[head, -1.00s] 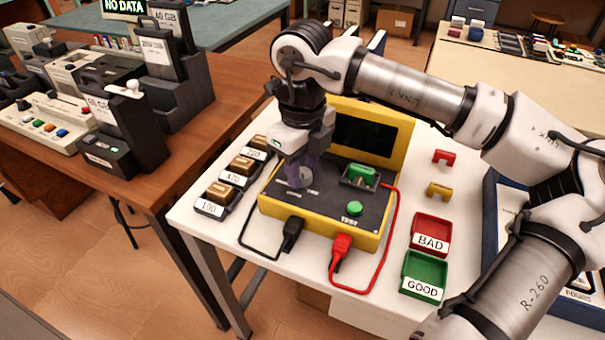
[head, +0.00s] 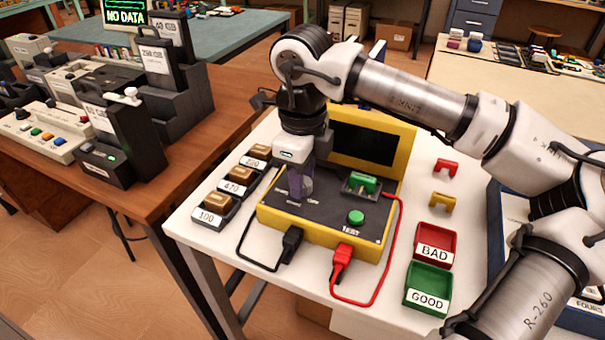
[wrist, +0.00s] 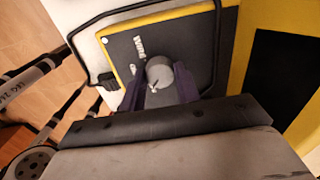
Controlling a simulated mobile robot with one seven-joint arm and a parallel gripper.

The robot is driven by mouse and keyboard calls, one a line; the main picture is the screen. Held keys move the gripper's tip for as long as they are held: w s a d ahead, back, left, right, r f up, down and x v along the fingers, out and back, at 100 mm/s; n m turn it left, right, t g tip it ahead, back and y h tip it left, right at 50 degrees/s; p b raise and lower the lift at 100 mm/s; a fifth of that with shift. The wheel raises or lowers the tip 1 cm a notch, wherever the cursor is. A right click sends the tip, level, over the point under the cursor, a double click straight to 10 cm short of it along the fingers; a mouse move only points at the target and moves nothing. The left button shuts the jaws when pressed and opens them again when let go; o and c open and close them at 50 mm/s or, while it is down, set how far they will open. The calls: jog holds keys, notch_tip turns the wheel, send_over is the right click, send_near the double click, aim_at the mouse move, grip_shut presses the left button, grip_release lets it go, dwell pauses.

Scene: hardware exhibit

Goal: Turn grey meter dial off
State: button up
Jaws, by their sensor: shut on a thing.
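The yellow meter (head: 376,229) with a dark panel and a raised black screen (head: 362,137) stands on the white table. Its round grey dial (wrist: 160,72) shows between my fingers in the wrist view, with a small mark on its face. My gripper (head: 299,198) points down onto the left part of the panel and is shut on the dial. In the head view my fingers mostly hide the dial. The lettering by the dial is too small to read for its setting.
A green TEST button (head: 356,216) and a green piece in a socket (head: 362,182) sit right of my gripper. Black (head: 289,244) and red (head: 342,263) plugs with cables are at the front. Labelled blocks (head: 213,207) stand left; BAD (head: 434,243) and GOOD (head: 428,288) trays stand right.

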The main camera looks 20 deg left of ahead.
jog(key=o, duration=1)
jog(key=shift+r, duration=0.15)
notch_tip(320, 180, up, 14)
jog(key=shift+f+p, duration=0.2)
jog(key=shift+p, duration=0.15)
